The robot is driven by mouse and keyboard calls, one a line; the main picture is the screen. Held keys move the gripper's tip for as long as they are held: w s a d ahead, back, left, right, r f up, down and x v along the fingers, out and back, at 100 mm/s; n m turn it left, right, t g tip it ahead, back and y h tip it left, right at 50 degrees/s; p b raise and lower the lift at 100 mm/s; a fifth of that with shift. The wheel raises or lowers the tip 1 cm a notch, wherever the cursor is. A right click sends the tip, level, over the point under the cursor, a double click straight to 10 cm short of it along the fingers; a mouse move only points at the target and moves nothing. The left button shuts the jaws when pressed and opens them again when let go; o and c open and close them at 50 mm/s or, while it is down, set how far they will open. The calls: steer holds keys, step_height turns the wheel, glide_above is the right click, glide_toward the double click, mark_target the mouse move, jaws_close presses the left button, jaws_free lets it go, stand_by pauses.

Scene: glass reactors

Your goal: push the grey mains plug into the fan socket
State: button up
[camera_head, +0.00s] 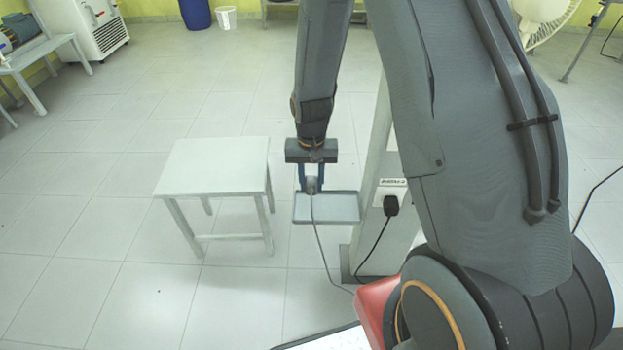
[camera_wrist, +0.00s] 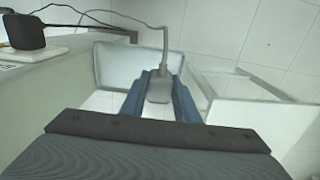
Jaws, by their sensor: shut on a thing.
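My gripper (camera_head: 311,187) is shut on the grey mains plug (camera_head: 312,185). In the wrist view the plug (camera_wrist: 160,88) sits between the blue fingers (camera_wrist: 158,95), with its grey cable rising from it. The plug's pins cannot be made out. In the head view its cable hangs down to the floor. A white socket plate (camera_head: 388,184) with a small label is on the post, to the right of my gripper and apart from it. A black plug (camera_head: 391,205) sits at its lower part. I cannot read the label or see a free outlet clearly.
A shallow grey tray (camera_head: 340,215) is beside the pale post (camera_head: 378,150), behind and below my gripper. A white stool (camera_head: 215,165) stands to the left, a red object (camera_head: 375,310) is low at the front. The black plug's cable runs down the post.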

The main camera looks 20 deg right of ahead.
mark_target(311, 188)
steer(key=shift+s+a+r+p, duration=0.15)
steer(key=shift+s+r+p, duration=0.05)
steer(key=shift+s+p, duration=0.2)
steer(key=shift+s+a+r+p, duration=0.2)
steer(key=shift+s+r+p, duration=0.1)
steer(key=shift+s, duration=0.25)
steer(key=shift+s+a+r+p, duration=0.15)
steer(key=shift+s+p, duration=0.2)
steer(key=shift+s, duration=0.1)
